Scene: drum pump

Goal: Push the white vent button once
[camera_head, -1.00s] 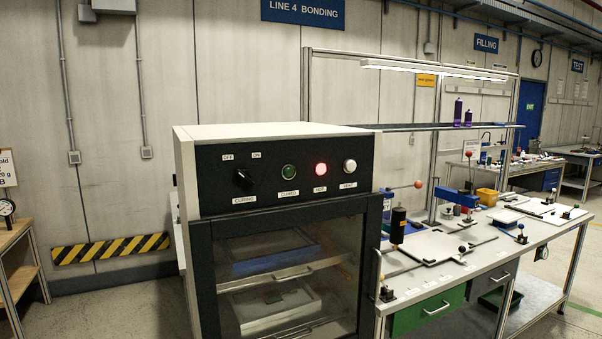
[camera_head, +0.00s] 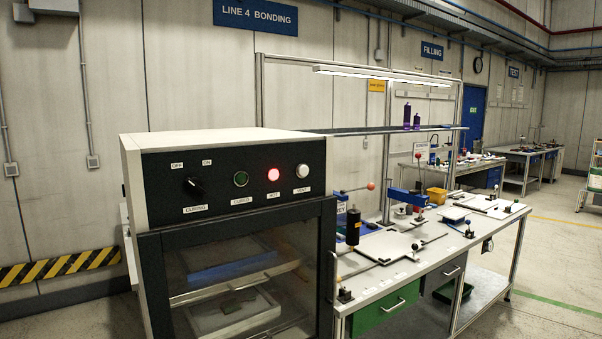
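The white vent button (camera_head: 302,170) is the rightmost control on the black front panel (camera_head: 225,208) of a curing oven (camera_head: 225,142). A label below it reads VENT. To its left are a red lit lamp (camera_head: 273,174), a dark green lamp or button (camera_head: 241,179) and a black OFF/ON knob (camera_head: 195,187). The oven door is shut, and trays show through its glass. Neither of my grippers is in view.
A workbench (camera_head: 400,280) with a green drawer (camera_head: 386,308), clamps and a black cylinder (camera_head: 353,226) stands right of the oven. A shelf (camera_head: 345,131) with purple bottles is above it. Open floor (camera_head: 560,270) lies at the right.

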